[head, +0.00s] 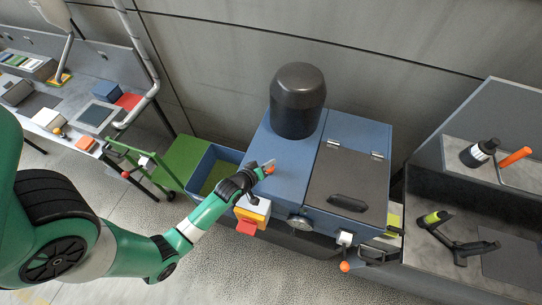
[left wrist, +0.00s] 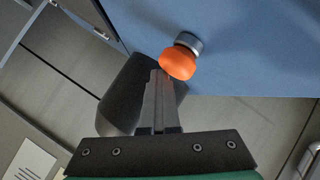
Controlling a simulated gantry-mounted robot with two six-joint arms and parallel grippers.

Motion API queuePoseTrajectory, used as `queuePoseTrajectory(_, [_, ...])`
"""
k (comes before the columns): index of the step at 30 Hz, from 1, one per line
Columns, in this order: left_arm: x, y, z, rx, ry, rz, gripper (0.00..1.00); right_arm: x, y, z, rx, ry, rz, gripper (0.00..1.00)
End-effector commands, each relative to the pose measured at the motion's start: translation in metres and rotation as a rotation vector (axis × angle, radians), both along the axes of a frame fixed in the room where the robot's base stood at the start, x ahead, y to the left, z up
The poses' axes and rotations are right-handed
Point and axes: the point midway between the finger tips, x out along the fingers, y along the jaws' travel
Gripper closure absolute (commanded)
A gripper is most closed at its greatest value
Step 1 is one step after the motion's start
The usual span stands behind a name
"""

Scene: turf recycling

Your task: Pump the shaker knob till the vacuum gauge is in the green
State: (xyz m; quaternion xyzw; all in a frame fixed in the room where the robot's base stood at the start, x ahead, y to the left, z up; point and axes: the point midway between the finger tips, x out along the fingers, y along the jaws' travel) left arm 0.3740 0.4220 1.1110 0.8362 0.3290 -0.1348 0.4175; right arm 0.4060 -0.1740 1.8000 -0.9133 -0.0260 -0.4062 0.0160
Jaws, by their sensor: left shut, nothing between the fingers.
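The blue machine (head: 290,150) stands in the middle of the head view. An orange knob (head: 270,170) sits on its top; in the left wrist view the orange knob (left wrist: 177,64) has a metal collar against the blue panel. My left gripper (head: 266,166) is shut and empty, its fingertips (left wrist: 160,74) right at the knob; whether they touch it I cannot tell. A round gauge (head: 298,222) is on the machine's front, too small to read. Another orange knob (head: 345,267) hangs at the front right; I cannot tell which is the shaker knob. My right gripper is not in view.
A black canister (head: 298,100) stands on the machine behind the gripper. A grey lid with a black handle (head: 348,202) is to the right. A blue bin (head: 208,170) and a green cart (head: 180,165) are at left. A grey bench with tools (head: 460,215) is at right.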

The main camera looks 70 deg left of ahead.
Motion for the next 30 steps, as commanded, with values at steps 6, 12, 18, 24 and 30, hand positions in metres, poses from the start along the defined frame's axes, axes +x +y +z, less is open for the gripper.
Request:
queuePoseTrajectory(6, [-0.039, -0.026, -0.059, -0.131, 0.214, -0.003, 1.00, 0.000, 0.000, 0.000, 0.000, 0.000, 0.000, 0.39])
queuePoseTrajectory(12, [-0.039, -0.026, -0.041, -0.131, 0.214, -0.003, 1.00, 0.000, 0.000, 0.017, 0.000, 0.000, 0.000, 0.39])
queuePoseTrajectory(18, [-0.039, -0.025, -0.016, -0.129, 0.214, -0.002, 1.00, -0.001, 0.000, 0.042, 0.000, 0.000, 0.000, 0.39])
queuePoseTrajectory(24, [-0.040, -0.024, 0.004, -0.127, 0.214, 0.000, 1.00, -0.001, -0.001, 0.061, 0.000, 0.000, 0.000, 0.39])
queuePoseTrajectory(30, [-0.037, -0.023, 0.006, -0.121, 0.206, 0.001, 1.00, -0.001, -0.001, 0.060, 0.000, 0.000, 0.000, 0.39])
